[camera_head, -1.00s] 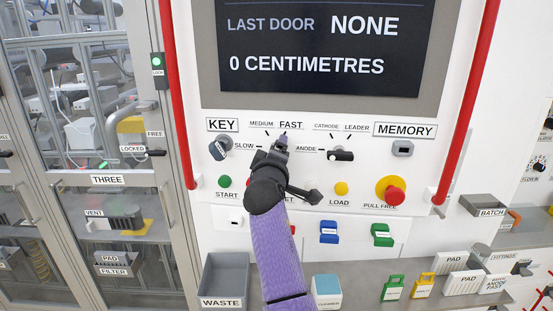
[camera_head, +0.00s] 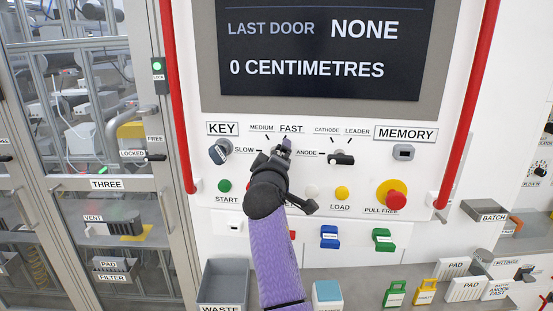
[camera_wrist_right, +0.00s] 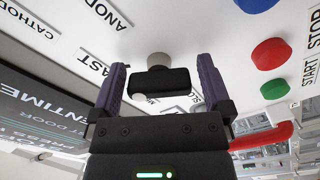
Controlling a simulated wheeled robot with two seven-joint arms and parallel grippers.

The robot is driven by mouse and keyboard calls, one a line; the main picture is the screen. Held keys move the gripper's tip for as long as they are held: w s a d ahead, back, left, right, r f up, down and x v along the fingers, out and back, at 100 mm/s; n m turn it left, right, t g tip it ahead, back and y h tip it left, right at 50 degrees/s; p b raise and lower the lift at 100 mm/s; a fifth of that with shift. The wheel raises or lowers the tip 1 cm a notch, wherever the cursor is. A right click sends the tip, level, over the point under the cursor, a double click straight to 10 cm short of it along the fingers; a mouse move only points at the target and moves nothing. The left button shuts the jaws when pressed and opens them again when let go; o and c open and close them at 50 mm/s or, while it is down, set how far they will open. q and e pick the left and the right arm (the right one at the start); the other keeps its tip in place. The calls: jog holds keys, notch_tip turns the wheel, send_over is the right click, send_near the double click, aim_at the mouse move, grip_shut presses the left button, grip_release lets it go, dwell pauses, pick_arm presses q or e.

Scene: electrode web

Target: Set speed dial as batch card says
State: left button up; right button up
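The speed dial's black knob (camera_wrist_right: 160,82) stands on the white panel between my right gripper's fingers in the right wrist view. My right gripper (camera_wrist_right: 160,88) is open, one finger on each side of the knob, with gaps showing. A pale dot is at the knob's lower left end. In the head view the gripper (camera_head: 282,146) covers this knob below the SLOW, MEDIUM and FAST labels (camera_head: 291,129). My left gripper is not in view.
A second dial (camera_head: 342,159), labelled ANODE, CATHODE and LEADER, sits just right of the gripper. A key switch (camera_head: 219,151) is to the left. The green START button (camera_head: 224,186), yellow LOAD button (camera_head: 342,193) and red PULL FREE knob (camera_head: 396,201) lie below.

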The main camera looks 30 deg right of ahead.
jog(key=v, duration=1)
jog(key=shift+b, duration=0.4)
jog(key=shift+w, duration=0.1)
